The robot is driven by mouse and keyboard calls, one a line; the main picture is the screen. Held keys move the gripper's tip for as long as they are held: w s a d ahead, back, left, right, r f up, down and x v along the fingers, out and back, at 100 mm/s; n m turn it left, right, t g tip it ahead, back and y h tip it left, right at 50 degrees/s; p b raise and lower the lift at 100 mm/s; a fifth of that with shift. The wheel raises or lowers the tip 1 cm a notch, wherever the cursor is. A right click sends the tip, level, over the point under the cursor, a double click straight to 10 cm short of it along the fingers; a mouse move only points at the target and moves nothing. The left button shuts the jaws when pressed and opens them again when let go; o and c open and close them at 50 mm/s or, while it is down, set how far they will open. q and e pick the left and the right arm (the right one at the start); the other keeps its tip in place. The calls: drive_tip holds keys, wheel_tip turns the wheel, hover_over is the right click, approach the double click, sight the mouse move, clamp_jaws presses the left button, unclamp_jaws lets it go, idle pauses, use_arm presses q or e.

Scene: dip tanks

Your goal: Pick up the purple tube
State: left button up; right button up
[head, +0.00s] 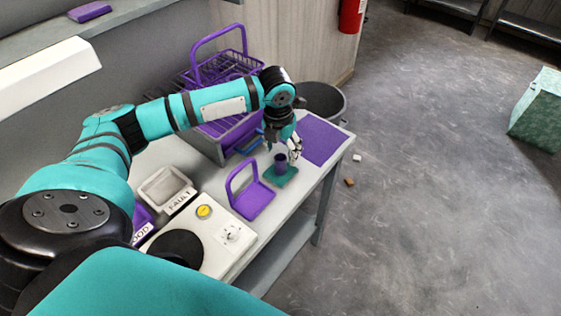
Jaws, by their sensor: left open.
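The purple tube (280,164) is a small dark purple cylinder standing upright on a green pad (282,176) on the bench. My left gripper (294,150) is open, pointing down just above and beside the tube. Whether a finger touches the tube cannot be told at this size. My left arm comes in from the left and reaches over the bench. My right gripper is not in view.
Purple baskets (226,68) sit behind the arm. A purple handled holder (252,198), a purple mat (322,139) and a control box (222,240) flank the tube. A bin (325,100) stands past the bench. Floor at right is mostly clear.

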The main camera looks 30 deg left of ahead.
sight(280, 159)
use_arm(q)
drive_tip(key=shift+a+f+p, duration=0.1)
drive_tip(key=shift+f+p, duration=0.35)
drive_tip(key=shift+f, duration=0.15)
drive_tip(key=f, duration=0.2)
drive_tip(key=f+p, duration=0.1)
drive_tip(key=shift+w+a+f, duration=0.25)
drive_tip(key=shift+a+f, duration=0.05)
drive_tip(key=shift+f, duration=0.2)
drive_tip(key=shift+c, duration=0.7)
drive_tip(key=c, duration=1.1)
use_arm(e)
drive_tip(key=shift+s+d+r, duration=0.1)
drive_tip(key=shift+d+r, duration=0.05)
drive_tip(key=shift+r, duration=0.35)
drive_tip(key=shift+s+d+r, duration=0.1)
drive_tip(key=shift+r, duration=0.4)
